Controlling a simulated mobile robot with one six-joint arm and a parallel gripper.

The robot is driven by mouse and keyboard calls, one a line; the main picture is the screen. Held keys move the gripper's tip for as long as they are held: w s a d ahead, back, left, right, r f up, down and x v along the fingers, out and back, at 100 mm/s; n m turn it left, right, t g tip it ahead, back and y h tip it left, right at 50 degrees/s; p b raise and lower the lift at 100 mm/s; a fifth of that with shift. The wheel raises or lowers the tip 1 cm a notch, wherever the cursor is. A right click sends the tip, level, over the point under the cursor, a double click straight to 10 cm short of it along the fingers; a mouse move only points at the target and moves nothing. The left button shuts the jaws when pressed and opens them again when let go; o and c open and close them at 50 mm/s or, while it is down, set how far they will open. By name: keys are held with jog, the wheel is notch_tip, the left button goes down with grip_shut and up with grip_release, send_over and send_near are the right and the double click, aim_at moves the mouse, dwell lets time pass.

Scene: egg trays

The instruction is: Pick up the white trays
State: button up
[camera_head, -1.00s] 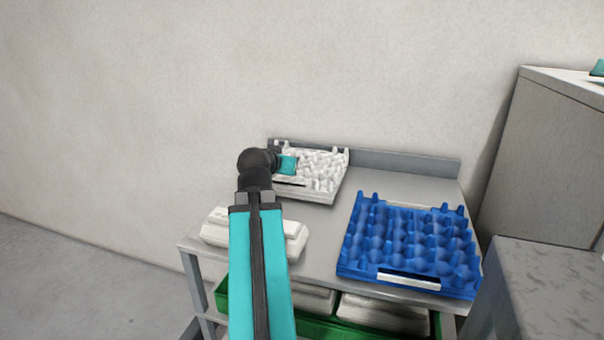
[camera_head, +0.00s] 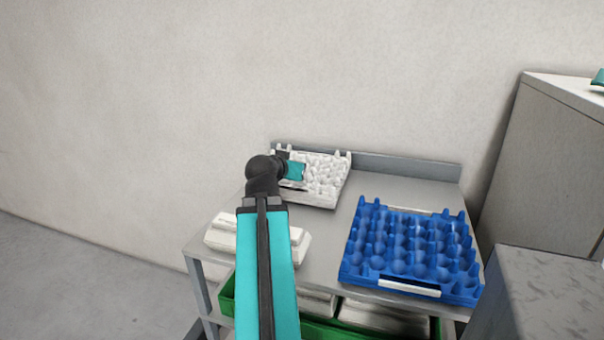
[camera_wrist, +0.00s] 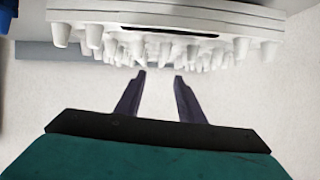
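A white egg tray (camera_head: 327,181) with raised bumps sits at the back left of the grey table, against its low back edge. My arm hides part of its left side. In the wrist view the white tray (camera_wrist: 165,17) fills the top, its edge and pegs close beyond my fingertips. My gripper (camera_wrist: 161,74) has its two dark fingers apart with nothing between them. In the head view my arm and wrist hide the fingers. I cannot tell whether they touch the tray.
A blue egg tray (camera_head: 408,251) lies at the table's right. White egg boxes (camera_head: 222,232) sit at the front left, partly behind my arm. A green crate (camera_head: 228,296) with white boxes stands on the lower shelf. A grey cabinet (camera_head: 540,150) stands at right.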

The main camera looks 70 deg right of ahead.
jog(key=shift+p+x, duration=1.15)
jog(key=shift+p, duration=4.15)
jog(key=shift+p+x, duration=0.6)
jog(key=shift+x, duration=2.2)
jog(key=shift+f, duration=0.15)
jog(key=shift+w+p+x, duration=0.2)
jog(key=shift+p+x, duration=0.7)
jog(key=shift+x, duration=0.55)
jog(key=shift+p+x, duration=0.3)
jog(key=shift+x, duration=0.8)
grip_shut()
